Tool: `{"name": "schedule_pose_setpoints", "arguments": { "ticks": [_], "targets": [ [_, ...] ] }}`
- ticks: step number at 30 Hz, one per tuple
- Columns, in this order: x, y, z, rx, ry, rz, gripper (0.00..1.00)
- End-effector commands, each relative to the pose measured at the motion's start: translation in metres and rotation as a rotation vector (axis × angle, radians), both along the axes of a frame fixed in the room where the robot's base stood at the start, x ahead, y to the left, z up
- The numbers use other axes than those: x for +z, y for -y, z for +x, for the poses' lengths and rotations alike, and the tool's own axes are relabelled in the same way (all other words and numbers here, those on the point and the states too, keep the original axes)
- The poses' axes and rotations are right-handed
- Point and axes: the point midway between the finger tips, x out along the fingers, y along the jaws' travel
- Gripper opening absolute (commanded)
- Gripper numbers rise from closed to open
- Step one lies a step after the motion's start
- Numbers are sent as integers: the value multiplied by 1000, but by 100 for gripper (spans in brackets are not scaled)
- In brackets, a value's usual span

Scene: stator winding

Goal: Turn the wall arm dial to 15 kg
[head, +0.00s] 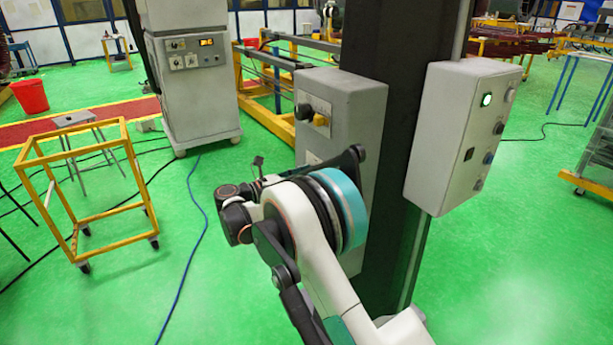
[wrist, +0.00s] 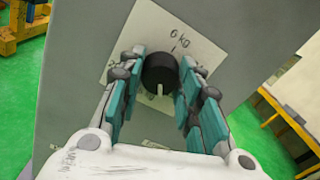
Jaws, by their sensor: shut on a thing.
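The wall arm dial (wrist: 159,72) is a round black knob with a white pointer mark, on a white label plate (wrist: 190,35) on a grey panel. The label reads "6 kg" above the knob in the wrist view. The white mark points toward the bottom of the picture. My gripper (wrist: 161,62) has its teal-padded fingers shut on the knob, one on each side. The other label markings are mostly hidden by the fingers.
The box hangs on a dark column (head: 405,120). A second control box (head: 455,140) with a lit green button is on the column's right. A yellow cart frame (head: 75,190) stands on the green floor at left.

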Motion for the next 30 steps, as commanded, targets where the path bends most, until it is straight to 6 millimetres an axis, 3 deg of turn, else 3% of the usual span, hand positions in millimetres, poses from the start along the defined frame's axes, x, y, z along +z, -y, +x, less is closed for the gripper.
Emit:
{"name": "schedule_pose_setpoints", "arguments": {
  "ticks": [15, 30],
  "targets": [
    [-2, 0, 0, -2, 337, 232, 8],
    [-2, 0, 0, -2, 445, 306, 8]
  ]
}}
